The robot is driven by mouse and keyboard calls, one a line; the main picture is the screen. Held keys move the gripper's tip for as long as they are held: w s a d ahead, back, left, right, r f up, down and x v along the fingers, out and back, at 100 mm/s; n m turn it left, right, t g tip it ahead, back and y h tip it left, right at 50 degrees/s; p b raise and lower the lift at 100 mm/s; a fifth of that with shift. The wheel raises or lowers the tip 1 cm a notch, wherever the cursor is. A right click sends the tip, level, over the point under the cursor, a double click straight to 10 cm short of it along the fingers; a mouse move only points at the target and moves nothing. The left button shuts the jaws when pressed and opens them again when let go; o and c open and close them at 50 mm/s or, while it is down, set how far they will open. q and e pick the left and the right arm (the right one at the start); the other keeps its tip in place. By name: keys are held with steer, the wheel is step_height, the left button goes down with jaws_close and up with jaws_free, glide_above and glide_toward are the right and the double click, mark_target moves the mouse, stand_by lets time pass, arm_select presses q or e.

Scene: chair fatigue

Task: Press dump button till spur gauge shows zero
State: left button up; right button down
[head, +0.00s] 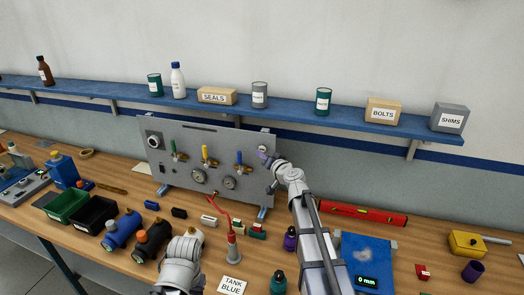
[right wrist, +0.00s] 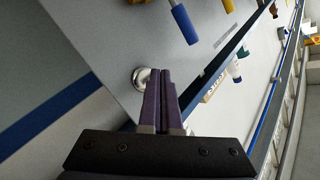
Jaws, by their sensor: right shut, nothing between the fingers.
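A round silver button (right wrist: 140,76), probably the dump button, sits near the panel's corner in the right wrist view. My right gripper (head: 264,156) is shut and empty at the panel's upper right. Its purple fingertips (right wrist: 158,72) overlap the button's edge in the wrist view; contact cannot be told.
Dark bins (head: 95,214), cylinders and small blocks crowd the left and front. A red level (head: 362,214) lies right of my right arm. A blue shelf (head: 285,112) hangs above the panel.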

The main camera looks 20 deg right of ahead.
stand_by(0.7)
steer(key=shift+w+d, duration=0.25)
steer(key=shift+w, duration=0.1)
steer(key=shift+w+d, duration=0.2)
steer(key=shift+w, duration=0.15)
stand_by(0.6)
steer(key=shift+s+a, duration=0.1)
steer(key=shift+s, duration=0.1)
steer(key=shift+s+a, duration=0.35)
steer(key=shift+s, duration=0.15)
steer(key=shift+s, duration=0.1)
steer(key=s+a, duration=0.1)
steer(key=s, duration=0.1)
steer(key=s+a, duration=0.1)
steer(key=s, duration=0.1)
steer(key=shift+a, duration=0.4)
stand_by(0.6)
